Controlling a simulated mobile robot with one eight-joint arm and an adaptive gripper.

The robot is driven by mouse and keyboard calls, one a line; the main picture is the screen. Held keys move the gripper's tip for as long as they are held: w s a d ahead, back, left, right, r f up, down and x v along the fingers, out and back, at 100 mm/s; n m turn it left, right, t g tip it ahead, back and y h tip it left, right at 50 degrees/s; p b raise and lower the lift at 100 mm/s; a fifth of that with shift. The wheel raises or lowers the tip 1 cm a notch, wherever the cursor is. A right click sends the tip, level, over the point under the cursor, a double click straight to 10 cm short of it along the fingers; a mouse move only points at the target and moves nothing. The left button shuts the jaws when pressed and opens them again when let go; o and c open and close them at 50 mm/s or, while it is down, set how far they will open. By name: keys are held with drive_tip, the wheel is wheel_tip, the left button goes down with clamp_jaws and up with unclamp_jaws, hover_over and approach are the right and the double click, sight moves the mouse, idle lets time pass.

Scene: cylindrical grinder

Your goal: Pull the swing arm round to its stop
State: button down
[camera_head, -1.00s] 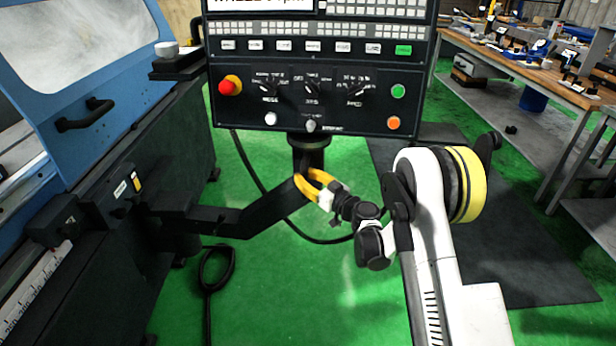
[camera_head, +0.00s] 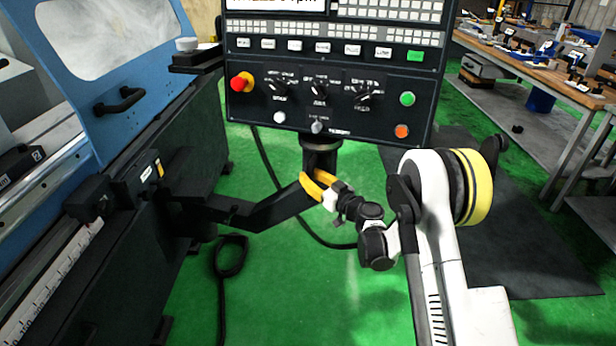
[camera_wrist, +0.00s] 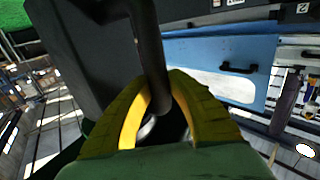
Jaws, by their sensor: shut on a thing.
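The black swing arm (camera_head: 271,212) reaches from the grinder's side to a short post under the control panel (camera_head: 330,85). My gripper (camera_head: 313,186) has yellow fingers and is shut on the swing arm near its outer end, just below the panel. In the wrist view the yellow fingers (camera_wrist: 165,112) lie on both sides of a dark bar (camera_wrist: 147,50), which is part of the swing arm. The contact between the fingers and the bar is partly hidden.
The blue grinder (camera_head: 105,75) with a black door handle (camera_head: 120,101) stands on the left. A black cable loop (camera_head: 231,258) lies on the green floor (camera_head: 280,300). A workbench (camera_head: 540,70) with tools is at the back right. Open floor lies below the swing arm.

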drive_tip(key=c, duration=1.2)
unclamp_jaws()
drive_tip(key=shift+d, duration=0.3)
drive_tip(key=shift+a, duration=0.1)
drive_tip(key=shift+s, duration=0.15)
drive_tip(key=v, duration=1.2)
